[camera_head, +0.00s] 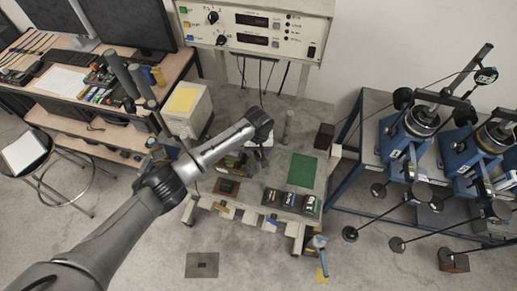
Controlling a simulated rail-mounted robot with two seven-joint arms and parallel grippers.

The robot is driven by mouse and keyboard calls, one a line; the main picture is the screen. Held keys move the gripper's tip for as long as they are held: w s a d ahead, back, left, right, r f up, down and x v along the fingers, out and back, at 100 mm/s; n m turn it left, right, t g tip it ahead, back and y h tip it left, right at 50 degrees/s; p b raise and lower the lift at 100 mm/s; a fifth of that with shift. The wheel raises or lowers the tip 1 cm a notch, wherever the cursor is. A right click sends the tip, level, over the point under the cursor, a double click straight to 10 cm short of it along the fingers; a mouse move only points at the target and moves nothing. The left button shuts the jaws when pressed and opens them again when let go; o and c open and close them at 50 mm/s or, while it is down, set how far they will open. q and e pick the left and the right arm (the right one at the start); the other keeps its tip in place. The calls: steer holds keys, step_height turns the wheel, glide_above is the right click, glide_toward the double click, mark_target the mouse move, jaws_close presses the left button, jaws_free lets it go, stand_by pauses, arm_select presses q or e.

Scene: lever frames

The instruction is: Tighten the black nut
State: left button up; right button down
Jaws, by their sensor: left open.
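My left arm reaches in from the lower left, and its dark wrist is over the middle of the grey workbench. My left gripper (261,150) is below the wrist, small and partly hidden, open above the bench top. Two blue lever frames, a nearer one (396,140) and a farther one (466,152), stand on a stand at the right, well apart from my gripper. They carry long rods with dark round ends. I cannot make out which part is the black nut at this size. My right gripper is not in view.
The grey workbench (232,108) carries a white box (187,108), a green mat (302,170) and several small dark boxes. A control panel (262,27) stands behind it. A desk with monitors (132,22) and a stool (24,152) are at left.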

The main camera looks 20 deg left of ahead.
arm_select(q)
steer(key=shift+f, duration=0.15)
steer(key=c, duration=0.9)
steer(key=shift+c, duration=0.2)
